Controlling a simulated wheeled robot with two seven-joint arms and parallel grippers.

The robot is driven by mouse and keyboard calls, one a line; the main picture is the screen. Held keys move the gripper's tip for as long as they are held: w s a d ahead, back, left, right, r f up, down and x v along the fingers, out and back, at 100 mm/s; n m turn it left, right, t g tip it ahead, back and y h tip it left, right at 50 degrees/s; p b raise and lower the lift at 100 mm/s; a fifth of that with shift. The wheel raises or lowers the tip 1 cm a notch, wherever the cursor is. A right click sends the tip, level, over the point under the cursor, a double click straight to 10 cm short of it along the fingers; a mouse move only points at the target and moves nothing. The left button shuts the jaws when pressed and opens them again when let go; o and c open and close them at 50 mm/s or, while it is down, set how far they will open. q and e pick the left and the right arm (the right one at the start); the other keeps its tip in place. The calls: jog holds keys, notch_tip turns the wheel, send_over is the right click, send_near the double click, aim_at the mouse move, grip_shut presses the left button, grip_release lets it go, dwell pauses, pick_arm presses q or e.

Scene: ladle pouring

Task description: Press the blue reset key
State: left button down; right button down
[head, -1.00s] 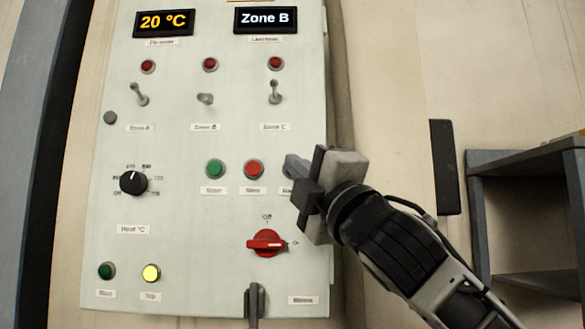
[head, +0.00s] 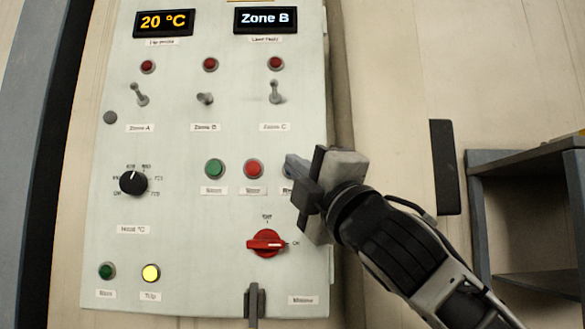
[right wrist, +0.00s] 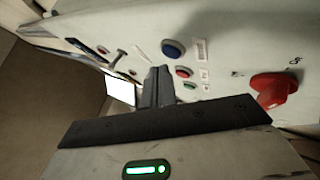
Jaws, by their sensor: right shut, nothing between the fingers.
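The blue reset key (right wrist: 173,48) shows as a round blue button on the panel in the right wrist view. In the head view my right gripper hides it, and only part of its label shows. My right gripper (head: 293,168) is at the panel's right side, beside the red button, with its fingers shut and empty. In the right wrist view its fingertips (right wrist: 160,72) lie close to the blue key in the picture; I cannot tell whether they touch it. My left gripper is not in view.
The pale panel (head: 200,235) carries a green button (head: 215,169), a red button (head: 253,169), a red rotary switch (head: 266,243), a black dial (head: 133,182) and several toggles. A grey shelf (head: 525,160) stands at the right. A dark handle-like part (head: 254,302) is at the bottom.

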jog(key=shift+w, duration=0.1)
jog(key=shift+w, duration=0.35)
jog(key=shift+w+p, duration=0.35)
jog(key=shift+p, duration=0.15)
dwell(0.4)
dwell(0.3)
jog(key=shift+s, duration=0.75)
jog(key=shift+s, duration=0.1)
jog(key=s+b, duration=0.1)
jog(key=s, duration=0.4)
jog(key=shift+w+f, duration=0.1)
dwell(0.7)
